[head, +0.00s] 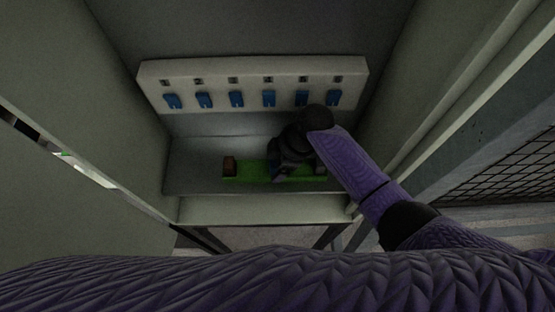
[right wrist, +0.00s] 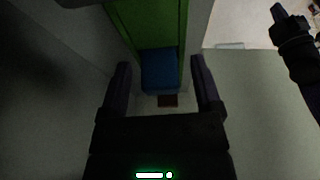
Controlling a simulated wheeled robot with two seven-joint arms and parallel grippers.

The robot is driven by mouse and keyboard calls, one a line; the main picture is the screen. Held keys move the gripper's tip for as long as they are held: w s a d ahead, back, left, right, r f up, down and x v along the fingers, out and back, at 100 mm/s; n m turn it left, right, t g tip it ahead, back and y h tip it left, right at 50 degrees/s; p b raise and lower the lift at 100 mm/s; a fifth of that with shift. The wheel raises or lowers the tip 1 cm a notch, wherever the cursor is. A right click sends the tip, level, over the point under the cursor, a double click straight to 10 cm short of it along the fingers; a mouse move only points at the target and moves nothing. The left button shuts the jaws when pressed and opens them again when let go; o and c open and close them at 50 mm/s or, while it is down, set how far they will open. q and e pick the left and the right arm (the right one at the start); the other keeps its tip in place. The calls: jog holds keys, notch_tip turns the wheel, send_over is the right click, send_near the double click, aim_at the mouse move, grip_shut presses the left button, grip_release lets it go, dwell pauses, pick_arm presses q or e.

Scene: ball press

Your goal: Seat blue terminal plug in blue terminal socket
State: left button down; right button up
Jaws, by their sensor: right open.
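My right gripper (head: 285,172) is open and reaches down over a green bar (head: 243,171) inside a cabinet. In the right wrist view a blue block (right wrist: 160,70), which looks like the blue terminal plug, lies between its spread fingers. The block sits at the green bar (right wrist: 150,22); I cannot tell whether the fingers touch it. In the head view my gripper hides most of it. I cannot tell which part is the blue terminal socket.
A pale panel (head: 215,71) at the back carries a row of several blue tabs (head: 236,99) below small dark openings (head: 233,80). A reddish-brown block (head: 229,165) stands at the bar's left end. Cabinet walls close in on both sides.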

jog(key=p+v, duration=0.7)
jog(key=shift+d+r+p, duration=0.1)
jog(key=shift+r+p, duration=0.25)
jog(key=shift+p, duration=0.05)
